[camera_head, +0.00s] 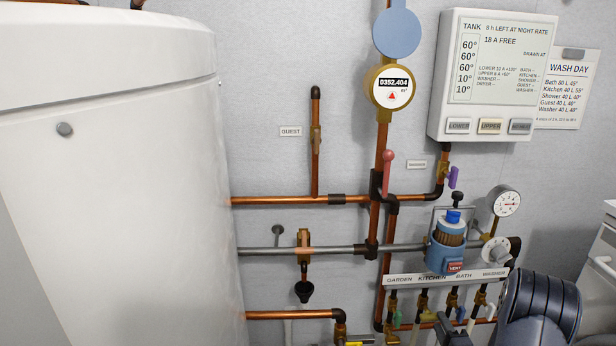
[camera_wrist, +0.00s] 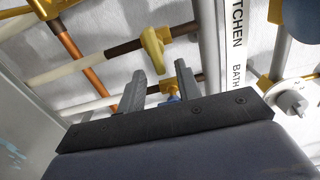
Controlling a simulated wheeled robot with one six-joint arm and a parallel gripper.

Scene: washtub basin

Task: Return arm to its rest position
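In the wrist view my gripper (camera_wrist: 159,80) shows two dark fingers standing apart, with a clear gap between them. A brass fitting with a small blue part (camera_wrist: 172,95) shows in or behind that gap, near the right finger. I cannot tell whether it touches the finger. In the head view my dark arm link (camera_head: 540,305) is at the lower right, in front of the lower pipework.
A labelled manifold strip (camera_head: 445,277) with several small valves lies beside my arm. A blue pump-like unit (camera_head: 447,245), a gauge (camera_head: 507,201) and a red lever (camera_head: 388,170) stand out from the wall. A large white tank (camera_head: 120,190) fills the left.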

